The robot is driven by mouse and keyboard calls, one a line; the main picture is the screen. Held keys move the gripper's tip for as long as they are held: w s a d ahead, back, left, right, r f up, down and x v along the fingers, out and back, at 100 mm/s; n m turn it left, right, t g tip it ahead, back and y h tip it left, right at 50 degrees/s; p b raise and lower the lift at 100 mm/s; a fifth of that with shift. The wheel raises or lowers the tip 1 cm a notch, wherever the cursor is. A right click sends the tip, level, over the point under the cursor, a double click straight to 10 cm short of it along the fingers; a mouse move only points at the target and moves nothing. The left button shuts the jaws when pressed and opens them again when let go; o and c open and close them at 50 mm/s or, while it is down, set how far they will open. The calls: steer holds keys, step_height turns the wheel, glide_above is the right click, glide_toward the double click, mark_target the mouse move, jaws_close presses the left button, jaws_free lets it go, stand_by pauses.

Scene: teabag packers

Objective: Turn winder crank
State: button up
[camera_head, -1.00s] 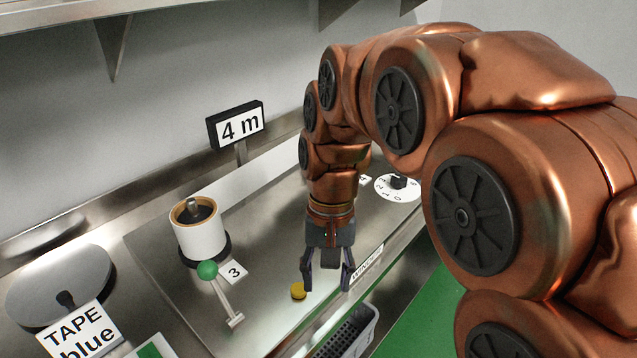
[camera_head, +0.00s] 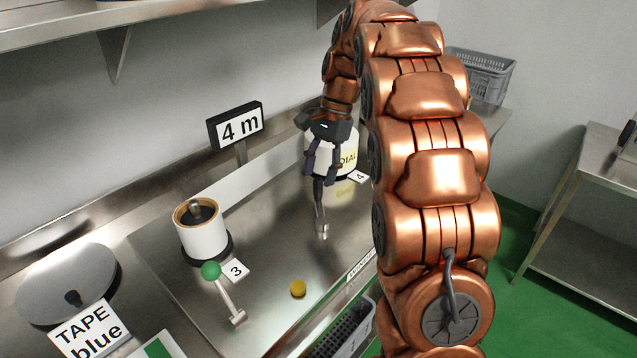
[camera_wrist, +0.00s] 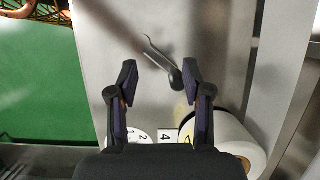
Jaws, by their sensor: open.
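The winder crank shows as a dark grip (camera_head: 318,190) on a thin metal arm that runs down to a small metal hub above the steel plate. In the wrist view, the dark knob (camera_wrist: 176,80) and bent metal rod lie between and just beyond my fingertips, closer to the right finger. My gripper (camera_head: 322,175) is open and points down at the crank's upper end. It also shows in the wrist view (camera_wrist: 159,70) with its two fingers apart. I cannot tell whether a finger touches the knob.
A white roll (camera_head: 200,236) with card 3 stands at left, beside a green-knobbed lever (camera_head: 211,270). A yellow button (camera_head: 298,288) is in front. Another white roll (camera_wrist: 232,140) and card 4 (camera_wrist: 170,136) are near my gripper. A 4 m display (camera_head: 238,126) stands behind.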

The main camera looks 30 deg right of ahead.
mark_target(318, 186)
steer(key=shift+m, duration=0.8)
steer(key=w+d, duration=0.3)
steer(key=shift+w+p, duration=0.15)
steer(key=shift+p, duration=0.15)
steer(key=shift+y, duration=0.3)
steer(key=shift+w+d+f+p+x, duration=0.15)
steer(key=shift+p+x, duration=0.15)
steer(key=shift+x, duration=0.95)
steer(key=shift+w+d+p+x, duration=0.15)
steer(key=shift+p+x, duration=0.15)
steer(key=shift+x, duration=0.95)
steer(key=shift+w+d+f+p+x, duration=0.15)
steer(key=shift+p+x, duration=0.15)
steer(key=shift+x, duration=0.95)
steer(key=shift+r, duration=0.1)
steer(key=shift+c, duration=0.3)
jaws_close()
